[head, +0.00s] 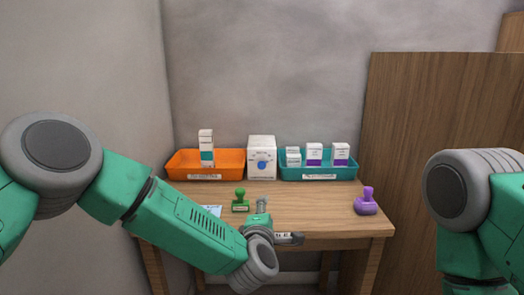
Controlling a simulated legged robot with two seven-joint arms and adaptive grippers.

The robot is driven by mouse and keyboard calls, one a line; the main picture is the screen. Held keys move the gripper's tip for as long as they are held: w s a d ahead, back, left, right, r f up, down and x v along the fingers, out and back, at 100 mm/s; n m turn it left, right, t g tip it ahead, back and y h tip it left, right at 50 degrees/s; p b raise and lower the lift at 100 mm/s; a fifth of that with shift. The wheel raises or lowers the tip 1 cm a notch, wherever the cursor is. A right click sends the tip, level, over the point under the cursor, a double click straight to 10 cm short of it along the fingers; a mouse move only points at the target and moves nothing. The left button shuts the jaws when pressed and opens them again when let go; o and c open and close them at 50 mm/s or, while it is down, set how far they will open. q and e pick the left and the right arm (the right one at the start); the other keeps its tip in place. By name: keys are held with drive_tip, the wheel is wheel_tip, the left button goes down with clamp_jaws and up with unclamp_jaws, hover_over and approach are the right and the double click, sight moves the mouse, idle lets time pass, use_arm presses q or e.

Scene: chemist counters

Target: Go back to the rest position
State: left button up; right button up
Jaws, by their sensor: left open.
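My left arm reaches in from the left, and its gripper (261,206) is over the front middle of the wooden counter (323,203). It is small and seen from behind, pointing away toward the back of the counter. It is open, and I see nothing held in it. The green stamp (240,201) stands just left of it. My right arm shows at the right edge, but its gripper is out of view.
An orange tray (227,176) holds a white and teal box (206,146). A white dial box (262,157) stands between it and a teal tray (343,174) with small cartons. A purple stamp (366,202) stands at the right. Walls and a wooden panel (437,120) bound the counter.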

use_arm(q)
drive_tip(key=s+a+f+m+g+b, duration=0.1)
drive_tip(key=s+a+f+m+g, duration=0.4)
drive_tip(key=s+f, duration=0.7)
drive_tip(key=s+a+f+m+g+b, duration=0.25)
drive_tip(key=s+a+f+m, duration=0.55)
drive_tip(key=f, duration=0.6)
drive_tip(key=s+a+f+m+g, duration=0.1)
drive_tip(key=s+a+m+g, duration=0.1)
drive_tip(key=s+a, duration=0.3)
drive_tip(key=s+a+f+m+g+y, duration=0.1)
drive_tip(key=s+a, duration=0.5)
drive_tip(key=s, duration=0.6)
drive_tip(key=s+a+f+m+g+y+b, duration=0.1)
drive_tip(key=s+a+f+m+g, duration=0.2)
drive_tip(key=s+a+g, duration=0.2)
drive_tip(key=s, duration=0.3)
drive_tip(key=shift+s+a+f, duration=0.15)
drive_tip(key=shift+s+f, duration=0.1)
